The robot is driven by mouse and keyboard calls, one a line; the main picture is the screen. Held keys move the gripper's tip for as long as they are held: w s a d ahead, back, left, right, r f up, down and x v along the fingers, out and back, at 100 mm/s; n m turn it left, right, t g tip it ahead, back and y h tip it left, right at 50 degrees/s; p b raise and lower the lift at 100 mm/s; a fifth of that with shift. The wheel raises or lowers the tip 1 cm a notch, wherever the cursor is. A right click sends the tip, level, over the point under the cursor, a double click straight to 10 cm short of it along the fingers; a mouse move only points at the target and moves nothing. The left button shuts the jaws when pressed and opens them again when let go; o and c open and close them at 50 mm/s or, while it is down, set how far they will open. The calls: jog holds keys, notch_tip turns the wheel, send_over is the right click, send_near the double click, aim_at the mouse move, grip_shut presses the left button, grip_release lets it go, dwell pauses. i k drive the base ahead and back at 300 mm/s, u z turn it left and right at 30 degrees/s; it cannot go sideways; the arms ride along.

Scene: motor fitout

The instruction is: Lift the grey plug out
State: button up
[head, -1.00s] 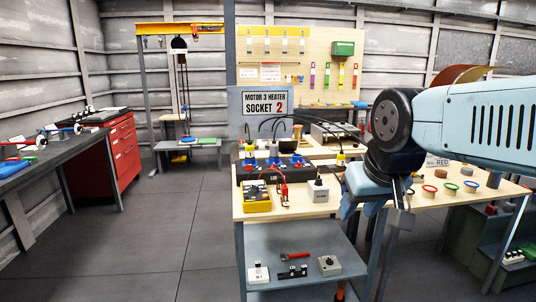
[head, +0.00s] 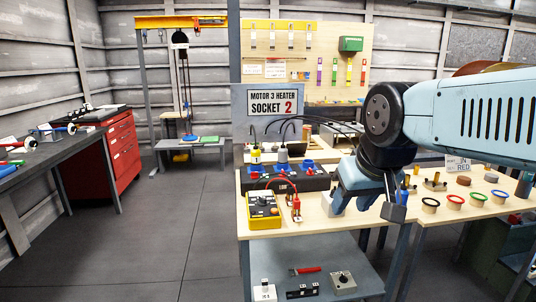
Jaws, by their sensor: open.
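The grey plug (head: 282,155) stands upright at a blue socket on the dark socket block (head: 290,180), with a black cable rising from its top. A yellow plug (head: 255,156) stands to its left on the same block. A sign (head: 272,103) behind reads "MOTOR 3 HEATER SOCKET 2". My gripper (head: 366,207) is open, with its fingers pointing down over the right part of the bench. It is to the right of the block and apart from the grey plug. The gripper and arm hide the right end of the block and part of the bench.
A yellow meter (head: 263,210) with red leads stands at the bench's front left. Red, green, blue and black-rimmed rings (head: 455,201) lie on the right-hand table. Small parts (head: 303,291) lie on the lower shelf. The floor (head: 185,215) to the left is clear.

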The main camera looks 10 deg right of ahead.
aim_at(283, 151)
jog(key=z, duration=0.05)
jog(key=i, duration=1.15)
